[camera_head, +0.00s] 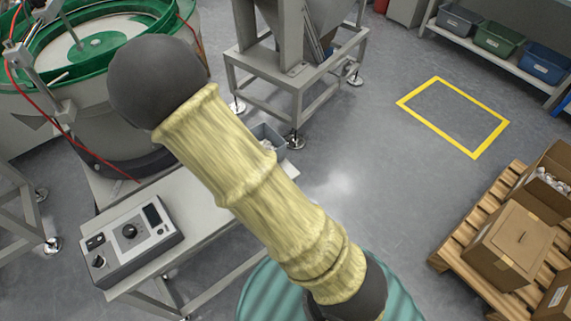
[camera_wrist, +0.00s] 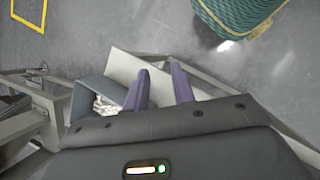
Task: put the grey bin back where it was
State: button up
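A grey bin (camera_head: 279,151) with small white parts in it stands at the far end of the pale bench, partly hidden behind my arm in the head view. In the wrist view the grey bin (camera_wrist: 82,98) is at the left of the fingers, its lower part cut off by my gripper's body. My gripper (camera_wrist: 161,70) is open, its two dark fingers apart, with the pale bench surface showing between them. Both fingers appear to be to the right of the bin; I cannot tell whether one touches it. In the head view my gripper is hidden. Another grey bin (camera_head: 460,20) sits on the shelf.
The shelf (camera_head: 481,50) also holds a green bin (camera_head: 498,38) and a blue bin (camera_head: 544,63). A yellow floor outline (camera_head: 467,153) is empty. A control box (camera_head: 133,238) lies on the bench. Cartons on a pallet (camera_head: 455,250) stand at right; a green ribbed drum (camera_wrist: 236,14) is near.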

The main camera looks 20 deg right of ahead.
jog(key=s+d+r+m+t+y, duration=0.2)
jog(key=s+r+m, duration=0.1)
jog(key=r+m, duration=0.2)
jog(key=s+d+r+m+t+y, duration=0.2)
jog(key=s+d+r+m+y, duration=0.1)
jog(key=r+m, duration=0.2)
jog(key=shift+r+m, duration=0.3)
jog(key=shift+r, duration=0.6)
jog(key=w+p+v, duration=0.1)
jog(key=p+v, duration=0.7)
jog(key=w+p+v, duration=0.2)
jog(key=p+v, duration=0.6)
jog(key=shift+w+r+p, duration=0.3)
jog(key=shift+r+p, duration=0.05)
jog(key=shift+r, duration=0.2)
